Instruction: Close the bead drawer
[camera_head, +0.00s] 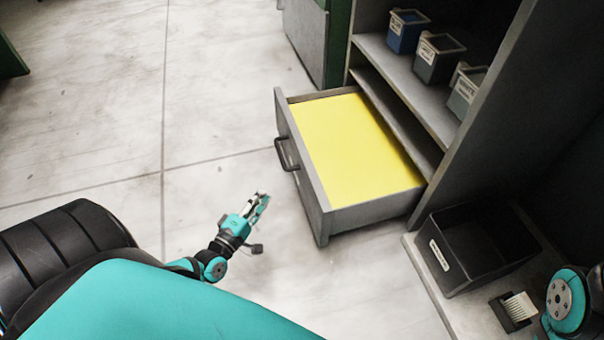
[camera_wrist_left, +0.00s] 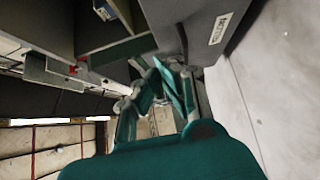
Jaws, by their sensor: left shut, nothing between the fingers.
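The bead drawer (camera_head: 312,196) is grey with a yellow inside and stands pulled out of the grey cabinet (camera_head: 492,130) in the head view. Its dark handle (camera_head: 286,154) is on the front panel, facing left. My left gripper (camera_head: 262,199) is shut and empty, in front of the drawer, below and left of the handle and apart from it in the picture. Its teal fingers also show in the left wrist view (camera_wrist_left: 165,75). My right gripper is out of view.
Small labelled bins (camera_head: 438,58) stand on the cabinet shelf above the drawer. Pale floor (camera_head: 215,115) is clear left of the drawer.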

